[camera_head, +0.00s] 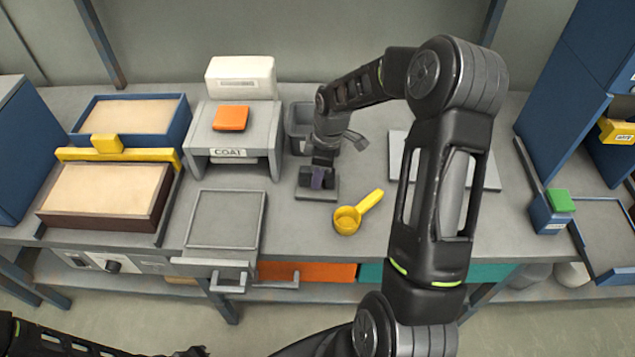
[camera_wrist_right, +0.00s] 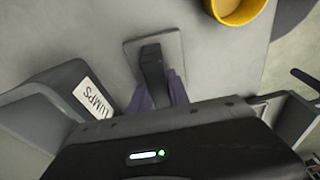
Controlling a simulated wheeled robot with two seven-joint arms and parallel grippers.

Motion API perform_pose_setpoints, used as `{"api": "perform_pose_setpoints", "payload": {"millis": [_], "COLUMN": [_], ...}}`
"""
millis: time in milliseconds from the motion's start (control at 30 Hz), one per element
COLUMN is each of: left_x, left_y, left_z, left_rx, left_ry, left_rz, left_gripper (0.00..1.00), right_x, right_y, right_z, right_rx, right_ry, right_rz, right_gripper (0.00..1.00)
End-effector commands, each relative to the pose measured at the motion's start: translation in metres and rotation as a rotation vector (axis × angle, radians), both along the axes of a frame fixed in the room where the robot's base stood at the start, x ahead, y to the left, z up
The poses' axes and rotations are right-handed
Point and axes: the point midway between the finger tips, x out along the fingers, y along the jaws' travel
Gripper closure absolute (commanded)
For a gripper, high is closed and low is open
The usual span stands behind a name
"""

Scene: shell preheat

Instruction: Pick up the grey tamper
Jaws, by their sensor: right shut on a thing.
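The grey tamper has a flat square base plate (camera_head: 318,193) and an upright dark handle. It stands on the bench near the middle of the head view. In the right wrist view its plate (camera_wrist_right: 168,50) and handle (camera_wrist_right: 153,75) show ahead of the gripper. My right gripper (camera_head: 319,178) reaches down over the tamper and is shut on its handle, with purplish fingers on either side (camera_wrist_right: 160,95). I cannot tell whether the plate is clear of the bench.
A yellow scoop (camera_head: 347,219) lies close to the tamper's right; it also shows in the wrist view (camera_wrist_right: 235,8). A grey bin (camera_head: 298,130) stands just behind, labelled LUMPS in the wrist view (camera_wrist_right: 92,98). A grey stand marked COAL (camera_head: 228,154) is to the left.

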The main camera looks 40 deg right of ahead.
Motion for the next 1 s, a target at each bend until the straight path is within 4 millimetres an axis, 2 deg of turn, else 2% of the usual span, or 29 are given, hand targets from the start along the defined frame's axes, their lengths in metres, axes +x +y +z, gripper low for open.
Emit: {"api": "perform_pose_setpoints", "payload": {"millis": [867,1000], "left_x": [0.0,0.0001], "left_y": [0.0,0.0], "left_z": [0.0001,-0.0009], "left_rx": [0.0,0.0], "left_ry": [0.0,0.0], "left_rz": [0.0,0.0], "left_gripper": [1.0,1.0], "right_x": [0.0007,0.0013], "right_y": [-0.0001,-0.0005], "right_z": [0.0009,0.006], "right_rx": [-0.001,-0.001], "right_ry": [-0.002,-0.004], "right_rz": [0.0,-0.001], "right_gripper": [1.0,1.0]}}
